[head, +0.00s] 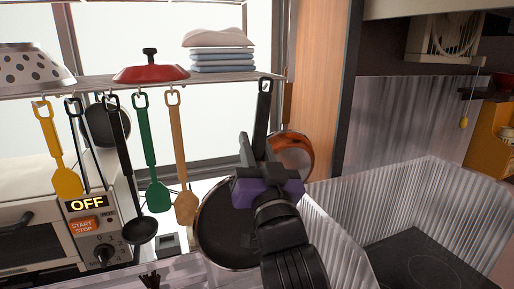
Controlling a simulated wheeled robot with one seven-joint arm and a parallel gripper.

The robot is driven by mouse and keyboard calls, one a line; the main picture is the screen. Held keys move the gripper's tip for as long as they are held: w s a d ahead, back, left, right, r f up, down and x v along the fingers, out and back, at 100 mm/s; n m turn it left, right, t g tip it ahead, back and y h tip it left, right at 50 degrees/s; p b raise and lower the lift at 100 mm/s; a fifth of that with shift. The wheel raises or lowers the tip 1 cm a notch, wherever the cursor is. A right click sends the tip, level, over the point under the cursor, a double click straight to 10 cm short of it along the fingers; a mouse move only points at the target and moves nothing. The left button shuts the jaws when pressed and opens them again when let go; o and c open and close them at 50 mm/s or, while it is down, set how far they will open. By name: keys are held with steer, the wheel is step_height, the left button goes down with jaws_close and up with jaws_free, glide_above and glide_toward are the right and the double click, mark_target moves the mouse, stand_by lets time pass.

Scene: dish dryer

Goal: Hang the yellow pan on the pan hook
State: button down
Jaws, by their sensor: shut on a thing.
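A pan (222,225) with a dark inside and a thin light rim hangs down below my gripper. No yellow shows on the side facing me, so I cannot confirm its colour. Its black handle (262,110) points up, and the looped end is at the right end of the shelf edge. My gripper (256,165), with dark fingers and a purple part, is shut on the handle and hides its lower part. The pan hook is not clearly visible; I cannot tell whether the handle loop is on one.
A copper pan (293,154) hangs just behind, to the right. Several utensils, including a green spatula (157,190) and a wooden one (186,205), hang on the left. The shelf (225,77) holds a red lid (151,72) and folded cloths (219,52). A ribbed panel (430,185) stands right.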

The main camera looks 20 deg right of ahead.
steer(key=shift+w, duration=0.45)
steer(key=shift+w+f+b, duration=0.5)
steer(key=shift+w+b, duration=0.1)
steer(key=shift+b, duration=0.2)
steer(key=c, duration=1.1)
jaws_free()
steer(key=shift+f, duration=0.2)
